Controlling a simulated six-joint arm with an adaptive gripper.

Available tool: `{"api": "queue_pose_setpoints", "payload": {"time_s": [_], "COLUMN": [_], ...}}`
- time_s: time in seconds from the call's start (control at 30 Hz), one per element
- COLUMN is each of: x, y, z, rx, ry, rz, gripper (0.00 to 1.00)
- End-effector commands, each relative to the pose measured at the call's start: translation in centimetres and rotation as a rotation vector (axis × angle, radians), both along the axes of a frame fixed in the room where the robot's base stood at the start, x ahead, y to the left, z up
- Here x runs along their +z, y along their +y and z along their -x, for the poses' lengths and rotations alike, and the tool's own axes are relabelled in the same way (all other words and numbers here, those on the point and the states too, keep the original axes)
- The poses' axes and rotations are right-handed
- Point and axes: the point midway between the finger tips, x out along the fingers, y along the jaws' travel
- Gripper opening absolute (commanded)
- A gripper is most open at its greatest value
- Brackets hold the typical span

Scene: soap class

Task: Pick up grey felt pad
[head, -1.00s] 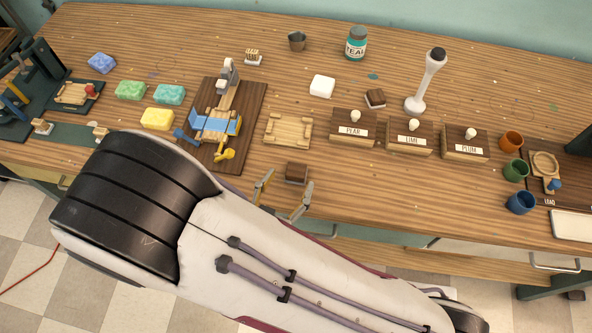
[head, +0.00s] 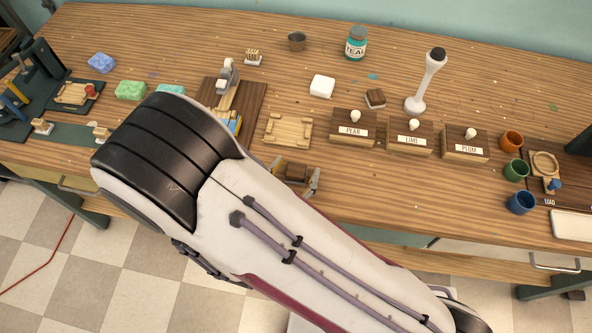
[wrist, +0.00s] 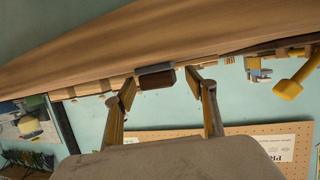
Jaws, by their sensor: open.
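A small brown block with a greyish side or layer, seemingly the grey felt pad (head: 297,172), lies near the table's front edge in the head view. In the wrist view the pad (wrist: 156,76) shows a grey strip and a dark brown face, at the wooden table edge. My gripper (head: 296,177) is open, its two fingers on either side of the pad in the head view. In the wrist view my gripper (wrist: 161,87) also has its fingers apart with the pad between their tips. I cannot tell whether either finger touches it.
A wooden tray (head: 288,131) lies just behind the pad. My arm hides part of the dark press board (head: 255,97).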

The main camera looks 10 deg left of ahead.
Motion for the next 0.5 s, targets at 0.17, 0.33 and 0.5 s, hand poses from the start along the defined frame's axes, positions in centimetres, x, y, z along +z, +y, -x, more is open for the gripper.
{"api": "queue_pose_setpoints", "payload": {"time_s": [0.17,0.33,0.5], "x": [-0.25,-0.26,-0.25], "y": [-0.15,-0.13,-0.15], "z": [-0.63,-0.67,-0.66], "rx": [0.000,0.000,0.000], "ry": [0.000,0.000,0.000], "rz": [0.000,0.000,0.000], "gripper": [0.56,0.56,0.56]}}
